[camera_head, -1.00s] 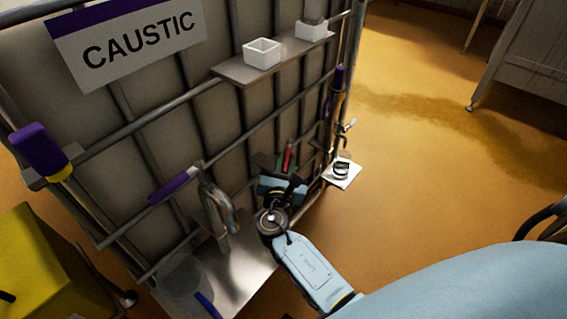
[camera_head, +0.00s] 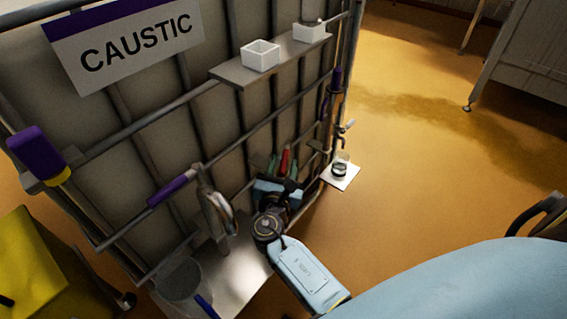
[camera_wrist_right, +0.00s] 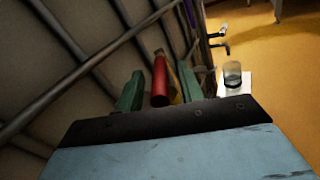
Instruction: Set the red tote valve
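The tote's red valve handle (camera_head: 284,161) stands low on the front of the caged tote (camera_head: 215,115). In the right wrist view the red handle (camera_wrist_right: 160,80) is upright between the two green fingers of my right gripper (camera_wrist_right: 160,92). A gap shows between it and the left finger, and a yellow piece shows between it and the right finger. In the head view my right gripper (camera_head: 281,167) is open around the handle. Whether a finger touches it I cannot tell. The valve body is hidden by the gripper. My left gripper is not in view.
A small white plate (camera_head: 350,179) with a jar (camera_head: 339,168) is right of the gripper. A purple-handled lever (camera_head: 172,188), metal pipe (camera_head: 217,212) and clear bucket (camera_head: 182,280) are left.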

